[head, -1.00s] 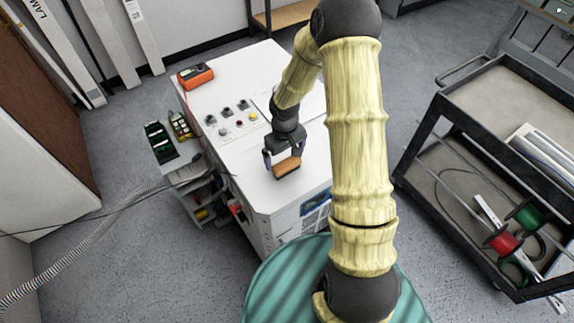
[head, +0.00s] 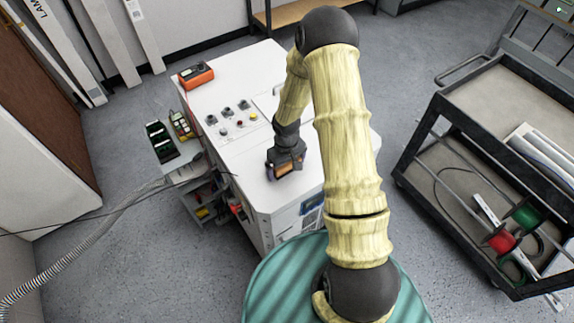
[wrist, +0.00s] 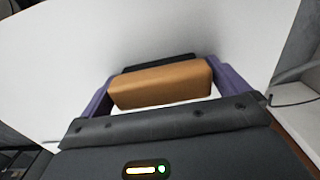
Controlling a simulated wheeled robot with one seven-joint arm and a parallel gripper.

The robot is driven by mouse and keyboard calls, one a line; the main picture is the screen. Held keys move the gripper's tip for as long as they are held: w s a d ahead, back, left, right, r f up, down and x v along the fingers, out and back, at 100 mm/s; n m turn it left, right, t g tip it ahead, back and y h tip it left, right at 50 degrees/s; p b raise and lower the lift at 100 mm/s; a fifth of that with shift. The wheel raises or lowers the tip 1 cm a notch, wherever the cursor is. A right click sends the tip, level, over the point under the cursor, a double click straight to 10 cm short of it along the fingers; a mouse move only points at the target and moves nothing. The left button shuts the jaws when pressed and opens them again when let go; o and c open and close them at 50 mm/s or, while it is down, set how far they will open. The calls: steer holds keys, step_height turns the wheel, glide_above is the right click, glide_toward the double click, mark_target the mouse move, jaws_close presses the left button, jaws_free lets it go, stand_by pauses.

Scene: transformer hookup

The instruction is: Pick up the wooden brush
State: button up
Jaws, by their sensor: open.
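The wooden brush (wrist: 160,84) is a tan block with a dark strip along its far side. It sits on the white cabinet top near the front edge. In the head view the brush (head: 284,170) is mostly hidden under my gripper. My gripper (wrist: 165,85) is open, with one purple finger at each end of the brush in the wrist view. A small gap seems to show by the left finger; I cannot tell whether the right finger touches. In the head view my gripper (head: 283,174) is low over the cabinet top.
The white cabinet (head: 245,165) carries a panel of knobs and buttons (head: 232,117) and an orange meter (head: 195,75). A small side shelf with tools (head: 175,145) stands to its left. A dark cart (head: 450,200) with cable spools stands to the right.

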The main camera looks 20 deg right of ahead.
steer(key=c, duration=0.7)
step_height(320, 180, up, 10)
steer(key=shift+b, duration=0.55)
stand_by(0.3)
steer(key=o, duration=0.4)
steer(key=c, duration=0.3)
steer(key=shift+f, duration=0.1)
